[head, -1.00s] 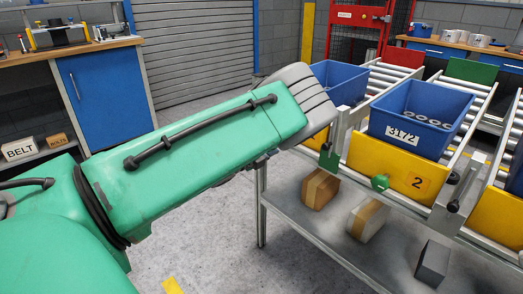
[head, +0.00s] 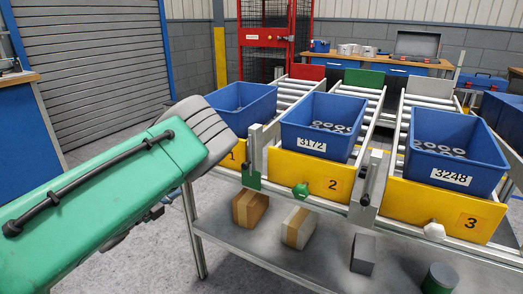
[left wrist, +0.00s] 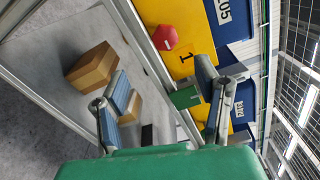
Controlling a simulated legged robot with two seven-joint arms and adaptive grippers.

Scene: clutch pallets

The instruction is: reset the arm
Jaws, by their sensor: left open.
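My left arm (head: 95,195) is green with a grey end cap and reaches in from the left in the head view, its end in front of lane 1. My left gripper (left wrist: 160,80) is mostly hidden behind the arm there. In the left wrist view its two fingers are spread wide with nothing between them. Beyond them are the yellow lane 1 panel (left wrist: 184,60), a red knob (left wrist: 165,37) and a green latch plate (left wrist: 186,97). A gap between fingers and rack cannot be judged. My right gripper is not in view.
Blue bins stand in roller lanes; bin 3172 (head: 312,146) and bin 3248 (head: 449,174) hold grey rings. A lower shelf (head: 325,262) carries cartons (head: 298,228) and a grey block (head: 363,254). A blue cabinet (head: 22,123) stands at left. Floor shows between cabinet and rack.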

